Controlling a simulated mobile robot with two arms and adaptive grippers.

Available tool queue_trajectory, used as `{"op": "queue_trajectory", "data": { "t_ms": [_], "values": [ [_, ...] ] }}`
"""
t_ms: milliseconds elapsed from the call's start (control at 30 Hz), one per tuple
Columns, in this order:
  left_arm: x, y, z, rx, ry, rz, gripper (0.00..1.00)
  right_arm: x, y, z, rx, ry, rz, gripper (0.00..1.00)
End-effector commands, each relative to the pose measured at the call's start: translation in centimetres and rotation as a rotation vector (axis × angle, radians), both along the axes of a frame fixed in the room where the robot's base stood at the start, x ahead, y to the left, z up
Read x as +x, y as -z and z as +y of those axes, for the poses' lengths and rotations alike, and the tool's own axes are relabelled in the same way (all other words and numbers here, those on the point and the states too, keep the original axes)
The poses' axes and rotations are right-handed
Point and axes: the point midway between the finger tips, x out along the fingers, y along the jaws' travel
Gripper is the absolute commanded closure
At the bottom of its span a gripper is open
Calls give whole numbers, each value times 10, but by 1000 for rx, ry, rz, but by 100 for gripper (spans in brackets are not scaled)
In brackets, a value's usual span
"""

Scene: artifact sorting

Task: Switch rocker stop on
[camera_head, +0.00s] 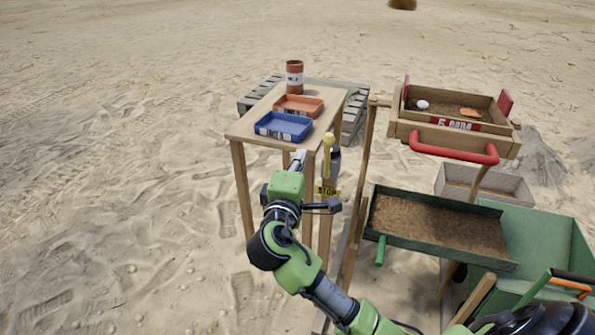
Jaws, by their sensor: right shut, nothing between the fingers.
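A yellow label reading STOP (326,191) shows on a post beside the small wooden table's right legs. Above it are a yellow handle (327,142) and a dark grey part (335,157). Which part is the rocker, and whether it is on or off, I cannot tell. My right arm reaches up from the lower right. My right gripper (298,159) is shut and empty, at the table's near edge, to the left of the yellow handle and apart from it in the picture. My left gripper is not in view.
The wooden table (246,130) holds a blue tray (284,126), an orange tray (298,105) and a brown jar (294,77). To the right are a wooden sieve box (407,128) with a red handle (454,151), a soil-filled tray (376,234) and a green wheelbarrow (545,240). Open sand lies left.

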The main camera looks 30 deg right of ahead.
Motion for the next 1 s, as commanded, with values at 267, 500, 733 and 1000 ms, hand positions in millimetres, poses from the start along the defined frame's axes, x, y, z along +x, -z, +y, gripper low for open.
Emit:
{"op": "queue_trajectory", "data": {
  "t_ms": [267, 500, 733, 1000],
  "values": [
    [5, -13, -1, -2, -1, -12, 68, 3, 1, -30, -1, -2, 1, 100],
    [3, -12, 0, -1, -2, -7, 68, -13, 0, -39, -1, -1, 1, 100],
    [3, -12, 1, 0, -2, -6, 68, -13, 0, -39, 1, -1, 1, 100],
    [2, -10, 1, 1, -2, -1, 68, -12, 1, -39, 11, 0, -11, 100]
  ]
}}
